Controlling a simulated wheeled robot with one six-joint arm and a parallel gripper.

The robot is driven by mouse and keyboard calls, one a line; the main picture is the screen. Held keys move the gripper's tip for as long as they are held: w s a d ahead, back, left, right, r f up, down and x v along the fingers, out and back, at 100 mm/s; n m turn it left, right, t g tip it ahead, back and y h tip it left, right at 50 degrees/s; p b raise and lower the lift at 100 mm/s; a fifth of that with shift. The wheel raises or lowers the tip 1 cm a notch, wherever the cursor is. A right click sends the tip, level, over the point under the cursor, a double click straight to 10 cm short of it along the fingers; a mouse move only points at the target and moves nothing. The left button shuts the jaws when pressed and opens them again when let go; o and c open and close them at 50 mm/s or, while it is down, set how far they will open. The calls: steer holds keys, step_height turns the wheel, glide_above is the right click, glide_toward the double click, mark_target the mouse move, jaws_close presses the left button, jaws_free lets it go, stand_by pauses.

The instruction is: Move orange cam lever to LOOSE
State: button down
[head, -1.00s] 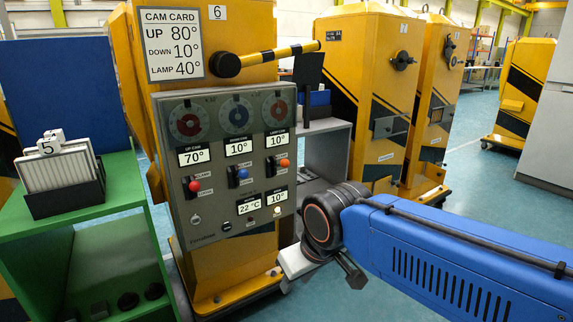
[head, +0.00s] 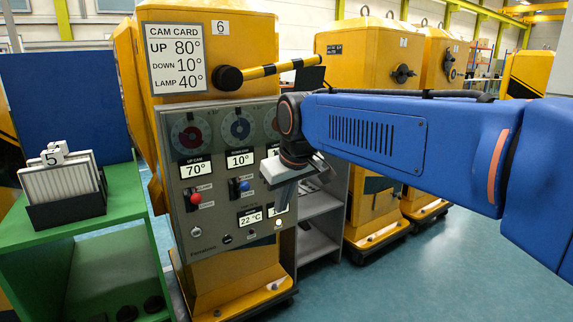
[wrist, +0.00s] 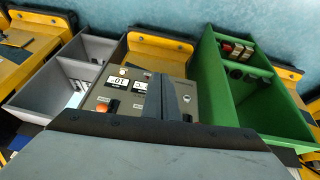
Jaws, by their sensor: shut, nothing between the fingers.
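The orange cam lever is hidden behind my arm in the head view. In the wrist view its orange knob (wrist: 112,105) shows on the panel, left of my fingers and apart from them; its setting cannot be read. My gripper (head: 281,197) is shut and empty, in front of the panel's lower right. Its dark fingers (wrist: 168,82) point at the panel in the wrist view and cover part of a display. The grey control panel (head: 214,222) is on the yellow machine. The lamp dial (head: 272,122) is partly covered by my arm.
A red lever (head: 195,198) and a blue lever (head: 243,185) are on the panel left of my gripper. A striped handle (head: 268,72) sticks out above. A green shelf (head: 105,215) stands left, a grey shelf (head: 318,207) right. The right foreground floor is clear.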

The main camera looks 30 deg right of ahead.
steer(key=w+d+r, duration=0.6)
steer(key=w, duration=0.3)
steer(key=w+d+r+h, duration=0.1)
steer(key=w+d+r, duration=0.5)
steer(key=w, duration=0.4)
steer(key=shift+w+d+n, duration=0.15)
steer(key=shift+w+n, duration=0.05)
steer(key=shift+n, duration=0.2)
steer(key=x, duration=0.4)
steer(key=s+x, duration=0.1)
steer(key=x, duration=0.6)
steer(key=shift+d+f, duration=0.15)
steer(key=shift+f, duration=0.45)
steer(key=shift+s+d+f, duration=0.1)
steer(key=shift+s+f, duration=0.1)
steer(key=shift+f, duration=0.5)
steer(key=shift+s+t, duration=0.15)
steer(key=shift+t, duration=0.15)
